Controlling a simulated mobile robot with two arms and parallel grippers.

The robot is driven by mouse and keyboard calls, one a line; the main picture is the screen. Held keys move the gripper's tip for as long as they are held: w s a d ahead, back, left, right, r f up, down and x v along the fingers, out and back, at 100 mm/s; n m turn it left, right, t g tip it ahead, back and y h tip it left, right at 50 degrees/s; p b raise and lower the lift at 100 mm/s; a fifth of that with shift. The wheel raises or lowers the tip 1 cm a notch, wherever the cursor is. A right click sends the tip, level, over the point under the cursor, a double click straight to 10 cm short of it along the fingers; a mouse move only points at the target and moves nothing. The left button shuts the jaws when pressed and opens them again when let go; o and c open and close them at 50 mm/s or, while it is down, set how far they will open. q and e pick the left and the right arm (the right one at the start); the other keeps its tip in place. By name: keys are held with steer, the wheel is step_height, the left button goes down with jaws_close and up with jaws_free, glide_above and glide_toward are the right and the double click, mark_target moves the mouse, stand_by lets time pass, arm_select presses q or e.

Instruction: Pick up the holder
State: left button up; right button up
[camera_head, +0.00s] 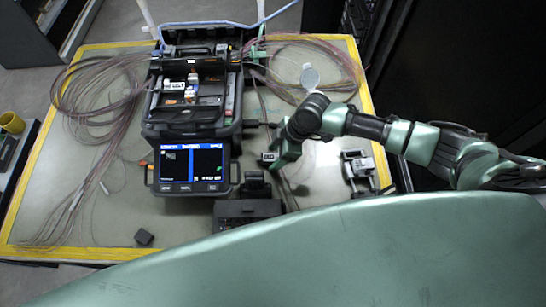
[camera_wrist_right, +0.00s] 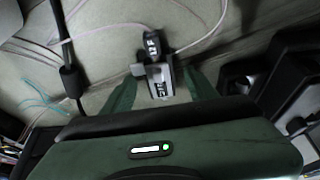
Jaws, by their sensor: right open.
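The holder, a small grey and black piece with white lettering, shows in the right wrist view (camera_wrist_right: 157,76). It lies on the mat between the two green fingers of my right gripper (camera_wrist_right: 160,77), with a gap at each side. In the head view my right gripper (camera_head: 287,178) points down at the table, right of the splicer. My right gripper is open and holds nothing. My left gripper is not in view.
The fusion splicer (camera_head: 190,128) with its lit screen (camera_head: 190,165) stands left of my gripper. A black device (camera_head: 247,211) is in front, and a clamp-like tool (camera_head: 358,170) lies to the right. Coiled fibres (camera_head: 95,90) and thin cables cross the mat.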

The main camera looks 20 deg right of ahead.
mark_target(275, 157)
jaws_close()
step_height(275, 157, up, 20)
steer(key=b, duration=0.2)
stand_by(0.4)
